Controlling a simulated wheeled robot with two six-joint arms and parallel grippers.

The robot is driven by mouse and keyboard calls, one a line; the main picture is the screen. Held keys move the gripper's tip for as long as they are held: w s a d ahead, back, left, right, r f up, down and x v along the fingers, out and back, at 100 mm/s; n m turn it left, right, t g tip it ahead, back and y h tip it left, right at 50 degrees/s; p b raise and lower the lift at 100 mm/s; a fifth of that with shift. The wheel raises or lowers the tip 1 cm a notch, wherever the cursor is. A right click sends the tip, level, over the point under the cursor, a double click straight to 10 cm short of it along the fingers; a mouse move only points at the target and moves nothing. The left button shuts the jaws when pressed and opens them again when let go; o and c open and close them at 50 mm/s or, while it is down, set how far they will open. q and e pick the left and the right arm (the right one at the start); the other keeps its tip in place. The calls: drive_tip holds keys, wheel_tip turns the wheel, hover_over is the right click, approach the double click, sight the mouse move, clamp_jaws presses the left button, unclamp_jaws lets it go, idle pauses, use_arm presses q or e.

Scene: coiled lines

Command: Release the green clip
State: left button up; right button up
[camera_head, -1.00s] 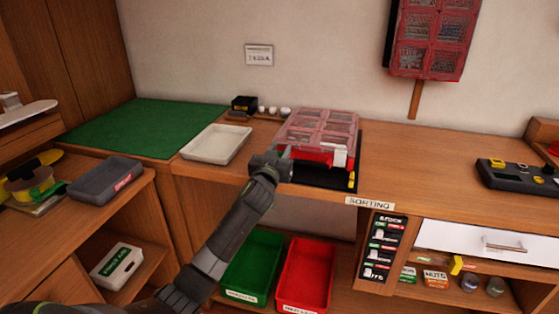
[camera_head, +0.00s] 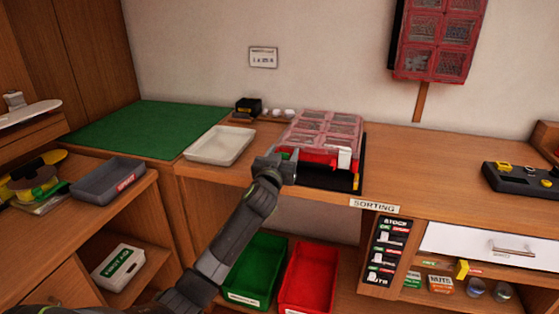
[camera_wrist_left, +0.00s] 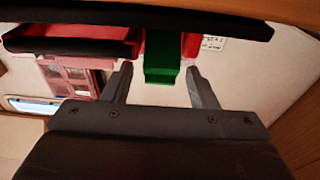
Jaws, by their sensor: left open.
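The red case (camera_head: 322,129) with clear lid compartments sits on a dark mat at the front of the sorting bench. The green clip (camera_wrist_left: 162,58) is on the case's front, beside a red part, in the left wrist view. In the head view it is mostly hidden by my gripper, with only a sliver of green showing. My left gripper (camera_head: 284,164) is at the front left corner of the case. In the left wrist view my left gripper (camera_wrist_left: 158,82) is open, one finger on each side of the clip, with visible gaps. My right gripper is not in view.
A white tray (camera_head: 219,146) and a green mat (camera_head: 138,127) lie left of the case. Green (camera_head: 255,270) and red (camera_head: 309,279) bins stand below the bench. A dark device (camera_head: 523,178) sits at right. The bench between case and device is clear.

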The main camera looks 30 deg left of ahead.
use_arm(q)
drive_tip(key=v, duration=1.7)
drive_tip(key=shift+s+b, duration=0.2)
drive_tip(key=shift+b, duration=0.1)
drive_tip(key=shift+d, duration=0.1)
